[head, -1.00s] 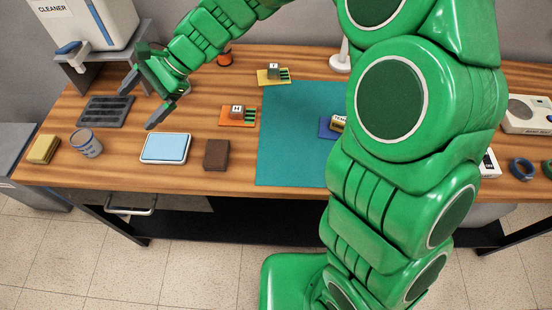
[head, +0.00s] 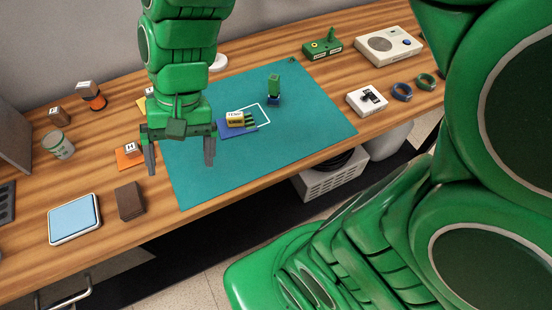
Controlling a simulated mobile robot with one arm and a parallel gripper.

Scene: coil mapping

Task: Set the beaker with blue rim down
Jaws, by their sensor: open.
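My gripper (head: 180,155) is open, its two fingers pointing down over the left edge of the teal mat. Nothing shows between the fingers. The beaker with the blue rim is not in the current head view.
A blue-topped scale (head: 73,218) and a brown block (head: 130,201) lie at front left. An orange board (head: 128,158) is beside my gripper. A blue board (head: 238,130) lies on the teal mat (head: 300,130). The mat's right part is clear.

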